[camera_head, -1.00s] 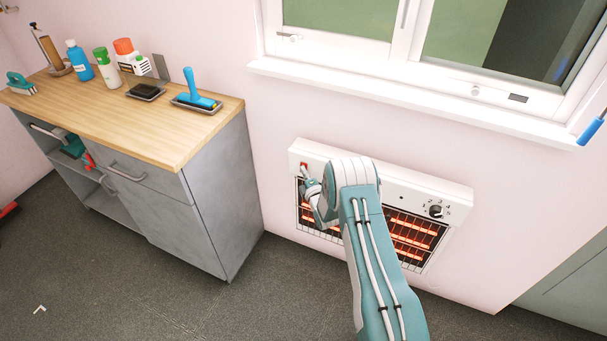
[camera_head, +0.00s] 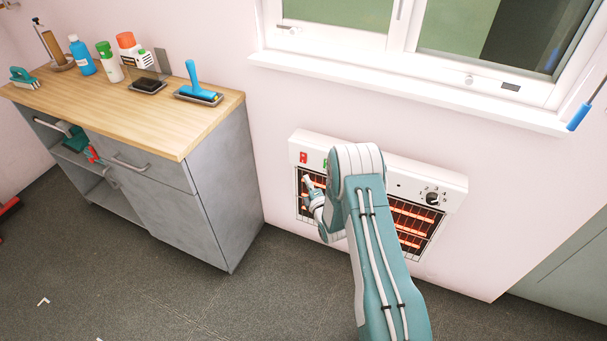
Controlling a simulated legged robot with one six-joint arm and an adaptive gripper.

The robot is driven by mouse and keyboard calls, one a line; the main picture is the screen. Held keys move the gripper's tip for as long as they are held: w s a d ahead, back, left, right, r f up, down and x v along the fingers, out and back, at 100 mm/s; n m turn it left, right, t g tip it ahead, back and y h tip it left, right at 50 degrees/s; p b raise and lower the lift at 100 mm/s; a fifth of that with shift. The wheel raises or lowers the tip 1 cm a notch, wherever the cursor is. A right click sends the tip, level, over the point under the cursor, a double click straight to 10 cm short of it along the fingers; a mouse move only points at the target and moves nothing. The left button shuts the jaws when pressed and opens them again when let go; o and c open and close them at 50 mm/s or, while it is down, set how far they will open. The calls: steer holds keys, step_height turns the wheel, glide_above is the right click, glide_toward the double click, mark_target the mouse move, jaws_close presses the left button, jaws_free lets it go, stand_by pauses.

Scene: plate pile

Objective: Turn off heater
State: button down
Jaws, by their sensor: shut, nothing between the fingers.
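The white heater (camera_head: 385,180) is mounted on the wall below the window. Its bars behind the wire grille glow orange. A red switch (camera_head: 303,157) sits at the left end of its top panel, with a small green mark (camera_head: 325,163) to its right, partly behind my arm. A black dial (camera_head: 432,199) with numbers is at the right end. My gripper (camera_head: 307,182) is shut and empty, in front of the grille just below the red switch. It looks apart from the switch. My arm hides the middle of the heater.
The window sill (camera_head: 400,92) juts out above the heater. The floor between cabinet and heater is clear.

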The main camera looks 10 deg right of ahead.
steer(key=s, duration=0.2)
steer(key=shift+s+d+r, duration=0.15)
steer(key=shift+s, duration=0.15)
step_height(320, 180, up, 15)
steer(key=w+m+g+h, duration=0.2)
steer(key=m+g, duration=0.1)
steer(key=m, duration=0.2)
steer(key=s+r+m+g+h, duration=0.1)
steer(key=s+r+m+g, duration=0.15)
steer(key=r, duration=0.35)
steer(key=s+r+m+g, duration=0.1)
steer(key=s+r+m, duration=0.2)
steer(key=s+r, duration=0.15)
steer(key=s+r+m+g, duration=0.2)
steer(key=s+r+m, duration=0.1)
steer(key=s, duration=0.8)
steer(key=s+a+r+m+g, duration=0.1)
steer(key=s+r+m+g, duration=0.1)
steer(key=s, duration=0.9)
steer(key=s+a+r+m+g, duration=0.1)
steer(key=s+m, duration=0.4)
steer(key=s, duration=0.6)
step_height(320, 180, up, 3)
steer(key=shift+s+f+g, duration=0.1)
steer(key=shift+s+g, duration=0.2)
steer(key=shift+g, duration=0.45)
